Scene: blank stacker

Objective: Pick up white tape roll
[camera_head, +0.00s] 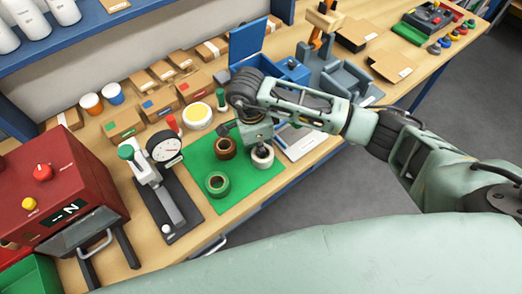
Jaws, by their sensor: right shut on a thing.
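The white tape roll (263,159) is at the right edge of the green mat (241,186) on the workbench. My right gripper (261,146) points down over it and is shut on it. The fingers are small in the picture and partly hide the roll's upper side. I cannot tell whether the roll is touching the mat. A brown tape roll (225,149) and a green tape roll (217,184) lie on the mat to the left. My left gripper is not in view.
A dial gauge press (164,151) stands left of the mat, with a red machine (60,185) beyond it. Small cardboard boxes (160,105) line the back. A blue box (290,70) stands behind my right arm. A light flat device (302,143) lies right of the mat.

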